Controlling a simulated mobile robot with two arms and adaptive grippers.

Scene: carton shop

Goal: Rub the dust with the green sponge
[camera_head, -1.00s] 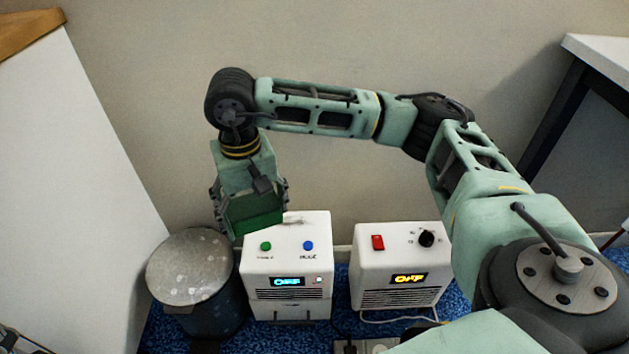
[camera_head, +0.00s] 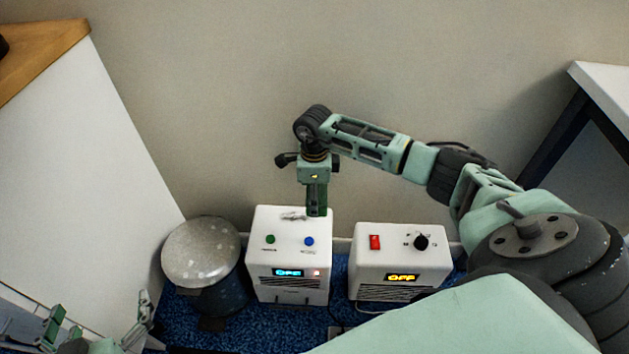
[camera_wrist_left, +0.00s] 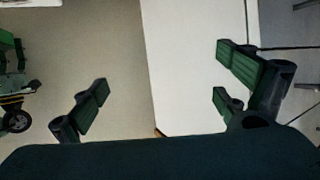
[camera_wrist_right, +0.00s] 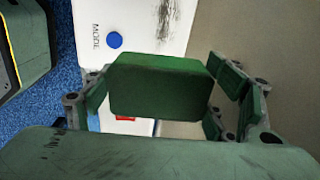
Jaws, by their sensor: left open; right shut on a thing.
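The green sponge (camera_wrist_right: 158,85) is a rounded block in the right wrist view. My right gripper (camera_wrist_right: 158,100) is shut on it. In the head view my right gripper (camera_head: 317,208) points down at the back right of the left white box (camera_head: 262,255), which has green and blue buttons. The dust (camera_head: 293,216) is a dark grey smudge on top of this box, just left of the gripper; it also shows as a dark streak in the right wrist view (camera_wrist_right: 167,18). I cannot tell whether the sponge touches the top. My left gripper (camera_head: 98,318) is open and empty at the lower left.
A round-lidded bin (camera_head: 202,252) stands left of the box. A second white box (camera_head: 385,262) with a red switch and black knob stands to its right. Both displays read OFF. A wall is close behind, and a white panel (camera_head: 75,170) is at the left.

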